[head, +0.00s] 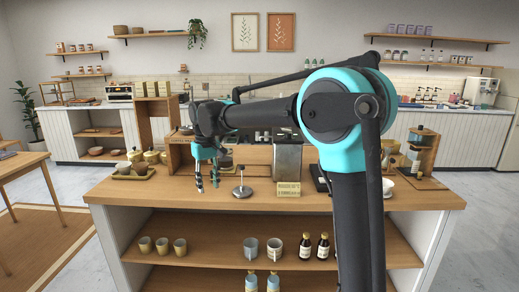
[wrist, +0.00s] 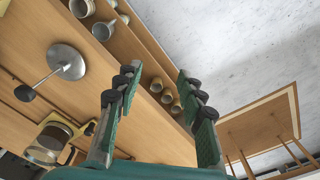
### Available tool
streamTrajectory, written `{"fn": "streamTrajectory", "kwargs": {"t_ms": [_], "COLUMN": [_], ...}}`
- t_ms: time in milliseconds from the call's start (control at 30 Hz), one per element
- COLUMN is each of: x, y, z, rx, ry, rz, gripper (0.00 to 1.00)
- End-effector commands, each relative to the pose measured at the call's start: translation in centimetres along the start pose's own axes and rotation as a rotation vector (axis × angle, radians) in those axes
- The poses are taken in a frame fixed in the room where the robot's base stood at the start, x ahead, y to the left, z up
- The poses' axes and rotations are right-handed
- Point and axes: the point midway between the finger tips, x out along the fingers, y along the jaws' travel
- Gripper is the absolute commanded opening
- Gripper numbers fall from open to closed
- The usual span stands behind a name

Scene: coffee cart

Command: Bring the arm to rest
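My gripper (head: 207,168) hangs from the arm above the wooden counter of the coffee cart (head: 420,200), pointing down. In the wrist view its two fingers (wrist: 158,105) are spread wide apart with nothing between them. A round metal tamper-like piece (head: 242,191) stands on the counter just right of the fingers in the head view; it also shows in the wrist view (wrist: 66,62). My forearm stretches across the head view and hides part of the counter's back.
A tray with yellowish jars (head: 133,172) is at the counter's left. A metal box (head: 287,163) and a small sign (head: 289,190) stand at the middle. Cups (head: 162,246) and dark bottles (head: 305,246) are on the shelf below. The counter's front left is clear.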

Motion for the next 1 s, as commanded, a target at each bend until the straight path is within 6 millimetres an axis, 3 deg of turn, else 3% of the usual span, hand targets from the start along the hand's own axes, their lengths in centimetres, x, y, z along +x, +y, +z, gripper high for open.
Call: {"fn": "streamTrajectory", "kwargs": {"t_ms": [167, 367, 467, 600, 700, 900, 1000], "x": [1.4, 3.7, 5.7, 9.3, 12.0, 16.9, 18.4], "y": [3.4, 8.2, 11.1, 14.6, 16.0, 16.4, 16.0], "z": [2.8, 7.9, 12.2, 19.9, 25.7, 35.2, 37.9], "rx": [0.063, 0.164, 0.240, 0.366, 0.455, 0.601, 0.645], "ry": [0.029, 0.077, 0.113, 0.174, 0.217, 0.287, 0.309], "rz": [0.003, 0.013, 0.023, 0.045, 0.066, 0.108, 0.123], "gripper": [0.39, 0.39, 0.39, 0.39, 0.39, 0.39, 0.39]}}
